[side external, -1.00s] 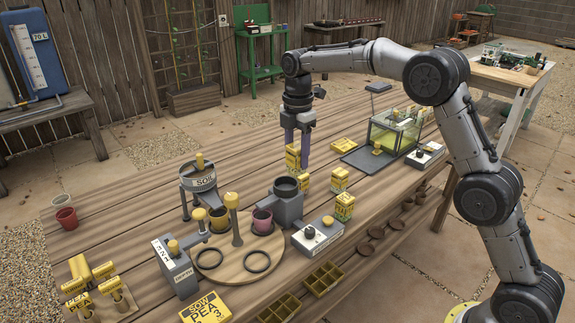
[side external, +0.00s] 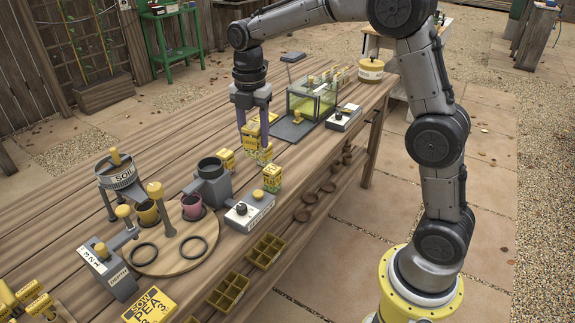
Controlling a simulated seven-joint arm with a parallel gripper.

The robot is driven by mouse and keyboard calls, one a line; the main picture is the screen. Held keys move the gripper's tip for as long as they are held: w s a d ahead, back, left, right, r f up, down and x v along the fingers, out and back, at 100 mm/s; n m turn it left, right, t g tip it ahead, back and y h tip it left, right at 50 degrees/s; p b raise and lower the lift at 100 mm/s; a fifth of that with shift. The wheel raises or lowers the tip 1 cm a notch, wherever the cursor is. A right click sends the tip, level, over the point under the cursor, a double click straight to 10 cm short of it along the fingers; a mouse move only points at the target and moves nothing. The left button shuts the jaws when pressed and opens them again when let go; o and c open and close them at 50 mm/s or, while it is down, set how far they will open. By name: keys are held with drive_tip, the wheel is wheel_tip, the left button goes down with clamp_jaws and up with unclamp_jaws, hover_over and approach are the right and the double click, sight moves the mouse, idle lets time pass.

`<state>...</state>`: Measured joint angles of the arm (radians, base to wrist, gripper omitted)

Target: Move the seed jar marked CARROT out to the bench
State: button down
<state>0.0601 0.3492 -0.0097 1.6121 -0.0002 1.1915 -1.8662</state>
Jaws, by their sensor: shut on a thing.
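Several yellow, box-like seed jars stand on the wooden bench (side external: 165,140) near its middle. My gripper (side external: 253,148) points straight down and is shut on one yellow jar (side external: 250,133), which looks upright between the purple fingers. Another yellow jar (side external: 265,154) is close by the right fingertip, one (side external: 227,160) is left of the gripper, and one (side external: 272,178) is nearer the front edge. The jar labels are too small to read, so I cannot tell which is CARROT. I cannot tell whether the held jar touches the bench.
A glass case (side external: 312,98) on a dark mat and a white switch box (side external: 344,118) stand to the right. A grey cup-topped device (side external: 210,180) and a second switch box (side external: 249,212) are in front. A round board (side external: 165,262) is at left. Bare planks lie behind the gripper.

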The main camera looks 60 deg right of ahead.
drive_tip(key=s+d+f+m, duration=0.1)
drive_tip(key=s+d+f, duration=0.2)
drive_tip(key=s+d, duration=0.35)
drive_tip(key=s+d+f+m, duration=0.1)
drive_tip(key=s+d+f, duration=0.25)
drive_tip(key=d, duration=0.55)
drive_tip(key=w+d+f, duration=0.2)
drive_tip(key=w+f, duration=0.1)
drive_tip(key=w, duration=0.1)
drive_tip(key=w+d+f, duration=0.2)
drive_tip(key=w+f, duration=0.1)
drive_tip(key=w, duration=0.1)
drive_tip(key=w+d+f, duration=0.2)
drive_tip(key=w+f, duration=0.2)
drive_tip(key=shift+w, duration=0.15)
drive_tip(key=shift+w+f, duration=0.1)
drive_tip(key=shift+f, duration=1.45)
drive_tip(key=shift+f, duration=0.1)
drive_tip(key=shift+c, duration=1.5)
unclamp_jaws()
